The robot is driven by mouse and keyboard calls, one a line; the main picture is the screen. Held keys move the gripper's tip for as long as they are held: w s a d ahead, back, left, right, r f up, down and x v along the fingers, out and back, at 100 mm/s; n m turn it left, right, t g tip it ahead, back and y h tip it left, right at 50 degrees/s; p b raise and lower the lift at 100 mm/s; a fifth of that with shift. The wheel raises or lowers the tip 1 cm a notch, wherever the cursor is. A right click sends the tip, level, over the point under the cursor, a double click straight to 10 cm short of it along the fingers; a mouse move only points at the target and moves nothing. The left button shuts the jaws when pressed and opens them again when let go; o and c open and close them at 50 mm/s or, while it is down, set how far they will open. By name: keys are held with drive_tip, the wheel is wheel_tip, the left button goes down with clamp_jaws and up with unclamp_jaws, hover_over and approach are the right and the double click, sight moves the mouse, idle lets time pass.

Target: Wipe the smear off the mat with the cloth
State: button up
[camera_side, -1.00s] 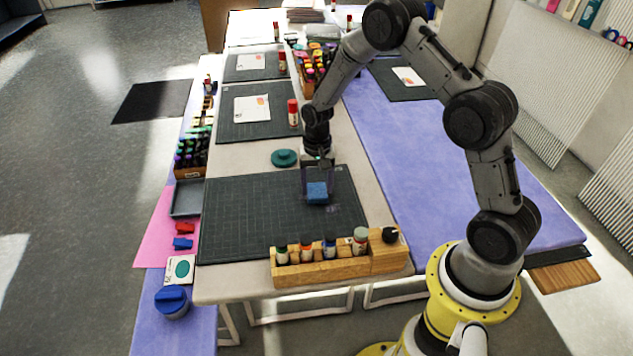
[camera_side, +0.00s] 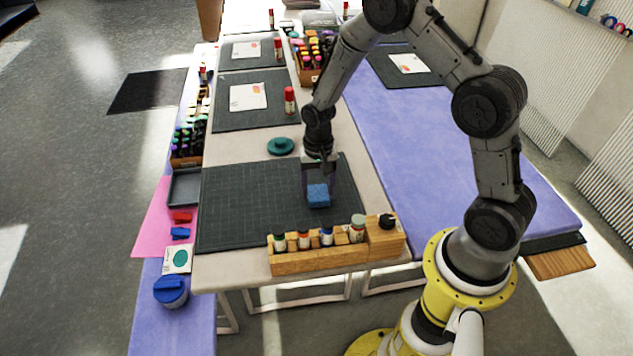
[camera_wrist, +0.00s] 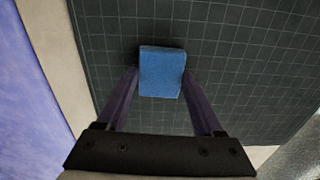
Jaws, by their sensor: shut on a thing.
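The cloth (camera_side: 318,196) is a small blue folded block at the right part of the dark gridded mat (camera_side: 240,205). My gripper (camera_side: 318,184) points down with its fingers shut on the cloth. In the wrist view the cloth (camera_wrist: 161,72) sits between the two fingertips, over the mat (camera_wrist: 235,60). It appears to be at the mat's surface, but contact is hard to tell. I cannot make out a smear in either view now; any part under the cloth or behind the fingers is hidden.
A wooden rack (camera_side: 335,257) with several small bottles stands at the mat's front edge, close to the cloth. A teal round lid (camera_side: 281,146) lies behind the mat. A grey tray (camera_side: 185,187) is at its left. The mat's left and middle are clear.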

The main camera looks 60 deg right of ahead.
sight(313, 201)
drive_tip(key=shift+s+a, duration=1.05)
drive_tip(key=shift+w+a, duration=0.6)
drive_tip(key=shift+w, duration=0.1)
drive_tip(key=shift+w+d, duration=3.85)
drive_tip(key=shift+r, duration=2.5)
